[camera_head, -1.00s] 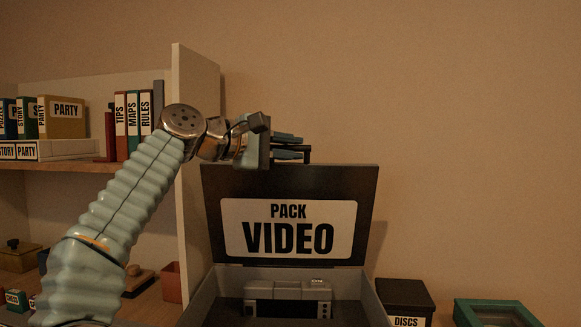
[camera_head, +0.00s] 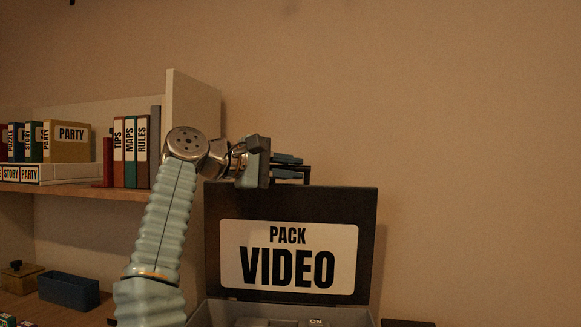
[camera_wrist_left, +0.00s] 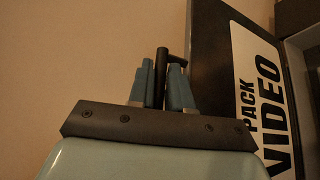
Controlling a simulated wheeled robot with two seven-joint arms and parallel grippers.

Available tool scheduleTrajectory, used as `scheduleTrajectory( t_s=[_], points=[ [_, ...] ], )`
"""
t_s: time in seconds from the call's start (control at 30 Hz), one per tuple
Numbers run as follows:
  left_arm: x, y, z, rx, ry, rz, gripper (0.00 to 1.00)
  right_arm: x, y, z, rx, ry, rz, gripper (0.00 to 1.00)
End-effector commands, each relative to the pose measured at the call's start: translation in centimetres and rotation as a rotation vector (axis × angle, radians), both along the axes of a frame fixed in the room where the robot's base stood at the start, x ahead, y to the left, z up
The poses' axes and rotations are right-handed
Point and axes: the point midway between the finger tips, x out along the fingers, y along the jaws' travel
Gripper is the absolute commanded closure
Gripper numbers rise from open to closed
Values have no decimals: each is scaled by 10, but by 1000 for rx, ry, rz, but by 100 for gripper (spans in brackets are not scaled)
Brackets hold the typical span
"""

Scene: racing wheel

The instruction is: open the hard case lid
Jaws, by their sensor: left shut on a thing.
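The hard case lid (camera_head: 215,255) stands raised, about upright, with its "PACK VIDEO" label facing me. It also shows in the left wrist view (camera_wrist_left: 215,65) at the right. The case body (camera_head: 215,312) is at the bottom edge, mostly cut off. My left gripper (camera_head: 303,171) is at the lid's top edge, shut on the dark lid handle (camera_head: 308,175). In the left wrist view the fingers (camera_wrist_left: 160,82) sit on both sides of the black handle bar (camera_wrist_left: 161,70). My right gripper is not in view.
A shelf at the left holds books (camera_head: 130,152) and boxes (camera_head: 70,140), with an upright side panel (camera_head: 193,95) close to my left arm. A blue bin (camera_head: 68,289) sits lower left. The wall right of the lid is clear.

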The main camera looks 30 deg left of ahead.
Motion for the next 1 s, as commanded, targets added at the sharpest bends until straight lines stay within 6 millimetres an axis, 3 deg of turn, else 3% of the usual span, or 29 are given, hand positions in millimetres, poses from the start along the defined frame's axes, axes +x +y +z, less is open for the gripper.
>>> scheduleTrajectory(
  t_s=[0.03, 0.2, 0.23, 0.33, 0.73, 1.0],
  points=[
    [8, -3, -11, 4, 26, -9, 100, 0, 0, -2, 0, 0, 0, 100],
    [8, -3, -12, 4, 26, -10, 100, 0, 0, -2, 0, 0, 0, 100],
    [8, -3, -12, 4, 26, -10, 78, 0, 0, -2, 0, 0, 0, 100],
    [8, -3, -12, 4, 26, -11, 63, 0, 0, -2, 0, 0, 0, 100],
    [0, 1, -10, -1, 25, -13, 62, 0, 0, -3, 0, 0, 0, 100],
    [-55, 34, 1, 1, 14, 2, 62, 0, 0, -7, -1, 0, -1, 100]
  ],
)
